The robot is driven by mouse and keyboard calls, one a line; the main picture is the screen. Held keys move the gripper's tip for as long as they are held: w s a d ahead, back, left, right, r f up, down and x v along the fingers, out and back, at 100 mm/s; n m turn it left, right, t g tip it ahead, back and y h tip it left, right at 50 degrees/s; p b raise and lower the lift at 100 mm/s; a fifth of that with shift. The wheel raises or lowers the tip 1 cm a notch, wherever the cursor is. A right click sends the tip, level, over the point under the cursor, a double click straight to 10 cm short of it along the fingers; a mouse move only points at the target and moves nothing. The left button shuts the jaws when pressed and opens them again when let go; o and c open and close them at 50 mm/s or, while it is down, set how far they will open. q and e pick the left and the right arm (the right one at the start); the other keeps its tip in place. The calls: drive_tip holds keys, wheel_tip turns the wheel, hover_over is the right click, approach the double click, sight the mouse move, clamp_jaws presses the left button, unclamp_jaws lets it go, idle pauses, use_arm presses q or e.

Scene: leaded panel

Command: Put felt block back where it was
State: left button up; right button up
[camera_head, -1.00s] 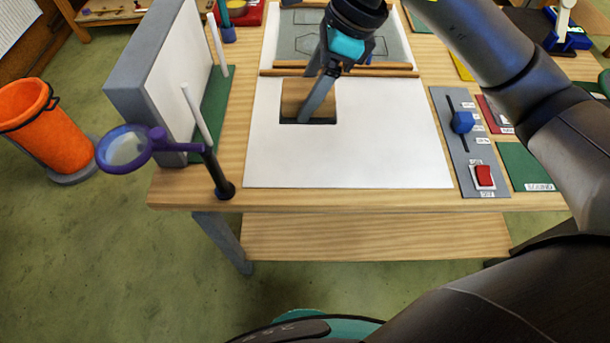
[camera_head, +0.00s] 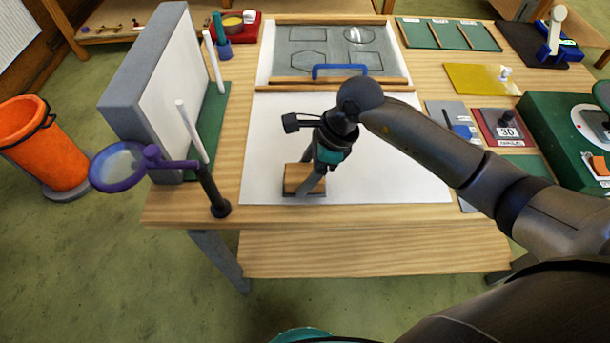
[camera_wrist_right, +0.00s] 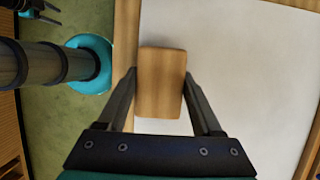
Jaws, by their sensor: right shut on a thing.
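The felt block (camera_head: 299,178) is a wooden block with a dark underside. It is near the front edge of the white sheet (camera_head: 390,175) on the table. My right gripper (camera_head: 314,186) is shut on it, with a finger on each side. In the right wrist view the block (camera_wrist_right: 160,82) sits between the two fingers (camera_wrist_right: 160,98). I cannot tell whether its underside touches the sheet. A dark pronged shape at the top left of the wrist view may be my left gripper (camera_wrist_right: 35,9), cut off by the frame edge.
A magnifier (camera_head: 120,166) on a dark post stands left of the sheet, beside a grey upright panel (camera_head: 150,80) and white rods. Behind is a glass panel (camera_head: 330,45) with a blue handle (camera_head: 340,70). A slider plate and red timer (camera_head: 507,131) lie right.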

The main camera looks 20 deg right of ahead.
drive_tip(key=shift+f, duration=0.65)
drive_tip(key=shift+f, duration=0.1)
drive_tip(key=o, duration=1.2)
